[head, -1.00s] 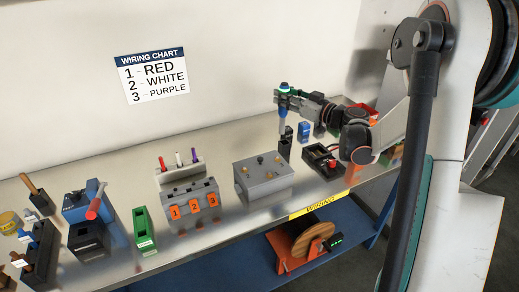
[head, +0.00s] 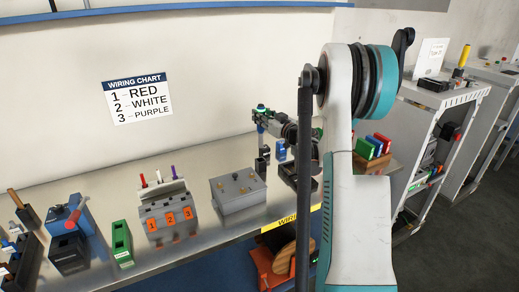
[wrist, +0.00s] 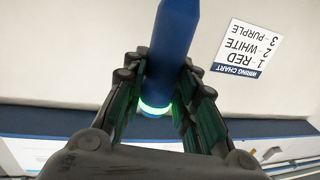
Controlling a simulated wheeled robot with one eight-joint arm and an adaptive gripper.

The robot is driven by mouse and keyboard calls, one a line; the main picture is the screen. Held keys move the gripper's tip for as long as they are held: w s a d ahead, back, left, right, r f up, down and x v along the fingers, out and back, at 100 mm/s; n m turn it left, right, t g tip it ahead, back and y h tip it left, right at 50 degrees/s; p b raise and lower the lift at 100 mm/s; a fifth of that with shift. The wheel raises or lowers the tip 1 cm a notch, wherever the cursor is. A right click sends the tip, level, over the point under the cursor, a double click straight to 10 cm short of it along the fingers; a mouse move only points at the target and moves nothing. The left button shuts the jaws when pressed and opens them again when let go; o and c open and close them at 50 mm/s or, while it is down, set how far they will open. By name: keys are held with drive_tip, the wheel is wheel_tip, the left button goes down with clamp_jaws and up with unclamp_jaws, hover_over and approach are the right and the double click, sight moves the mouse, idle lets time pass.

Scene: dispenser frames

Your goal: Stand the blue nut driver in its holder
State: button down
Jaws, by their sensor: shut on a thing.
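The blue nut driver (head: 262,128) is upright in the head view, with its shaft pointing down. My gripper (head: 263,112) is shut around its blue handle. In the wrist view the blue handle (wrist: 172,45) lies between the two fingers of my gripper (wrist: 165,95), with a glowing green ring near it. A small black holder (head: 263,158) stands on the bench directly below the driver. The shaft's lower end meets the holder's top in the picture; I cannot tell whether it is inside.
A small blue block (head: 281,150) stands just right of the holder. A grey box with knobs (head: 238,195) and a numbered rack (head: 168,215) stand to the left. My arm hides the bench's right part. A wiring chart (head: 138,100) hangs on the wall.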

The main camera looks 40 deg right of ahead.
sight(262, 142)
wheel_tip(262, 142, down, 12)
drive_tip(key=b, duration=0.3)
drive_tip(key=shift+r, duration=0.1)
drive_tip(key=c, duration=1.3)
unclamp_jaws()
drive_tip(key=s+p, duration=0.2)
drive_tip(key=s, duration=1)
drive_tip(key=shift+a, duration=0.45)
